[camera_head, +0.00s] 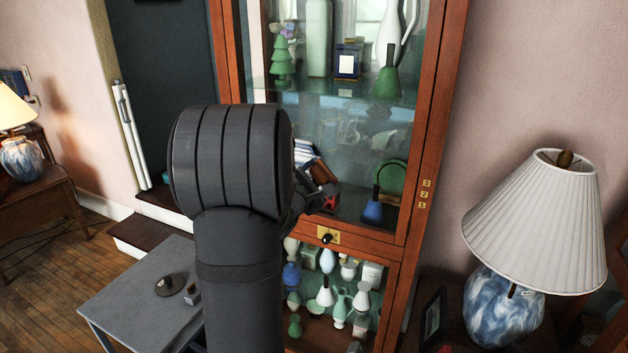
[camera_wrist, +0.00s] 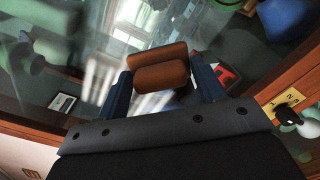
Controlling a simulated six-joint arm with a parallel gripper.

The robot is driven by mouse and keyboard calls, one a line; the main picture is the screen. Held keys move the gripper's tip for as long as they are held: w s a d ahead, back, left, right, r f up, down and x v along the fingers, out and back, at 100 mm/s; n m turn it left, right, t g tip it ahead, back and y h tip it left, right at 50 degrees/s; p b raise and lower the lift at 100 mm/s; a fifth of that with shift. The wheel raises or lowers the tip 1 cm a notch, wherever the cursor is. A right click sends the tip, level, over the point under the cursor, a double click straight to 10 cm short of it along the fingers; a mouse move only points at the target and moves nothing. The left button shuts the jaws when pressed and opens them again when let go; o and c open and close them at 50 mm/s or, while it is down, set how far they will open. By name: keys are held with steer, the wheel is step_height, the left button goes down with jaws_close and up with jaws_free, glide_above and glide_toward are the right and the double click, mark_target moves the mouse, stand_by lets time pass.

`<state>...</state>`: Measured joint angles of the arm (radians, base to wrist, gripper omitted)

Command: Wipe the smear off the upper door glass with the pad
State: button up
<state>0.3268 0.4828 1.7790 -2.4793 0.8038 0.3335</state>
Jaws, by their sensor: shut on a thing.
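The tall wooden curio cabinet's upper door glass (camera_head: 345,110) faces me. A faint grey, smudgy patch (camera_head: 384,137) shows in its middle right, but I cannot tell surely whether it is the smear or a reflection. My gripper (camera_wrist: 160,82) is shut on the pad (camera_wrist: 160,68), a brown-orange block between two dark fingers. In the head view, the pad (camera_head: 321,173) shows small at the lower middle of the door glass, and my arm hides most of the gripper. The pad is close to the glass; I cannot tell whether it touches.
Vases and figurines stand behind the glass. A brass lock plate with a dark knob (camera_head: 327,238) sits below the upper glass. A white-shaded lamp (camera_head: 535,220) stands at right. A low grey table (camera_head: 130,290) is at lower left, with a small dark object on it.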

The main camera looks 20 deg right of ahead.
mark_target(323, 156)
steer(key=shift+r, duration=0.6)
steer(key=shift+w+a, duration=5.15)
steer(key=shift+w, duration=0.05)
steer(key=shift+s+d+r, duration=0.25)
steer(key=shift+s+d, duration=1.45)
steer(key=shift+s+d+r, duration=0.25)
steer(key=shift+s+d, duration=1.5)
steer(key=shift+s+d+r, duration=0.25)
steer(key=shift+s+d, duration=1.45)
steer(key=shift+r, duration=0.95)
steer(key=shift+w+a+f, duration=0.1)
steer(key=shift+w+a, duration=1.1)
steer(key=shift+a, duration=0.2)
steer(key=w+a, duration=0.7)
steer(key=w, duration=0.1)
steer(key=shift+a, duration=0.25)
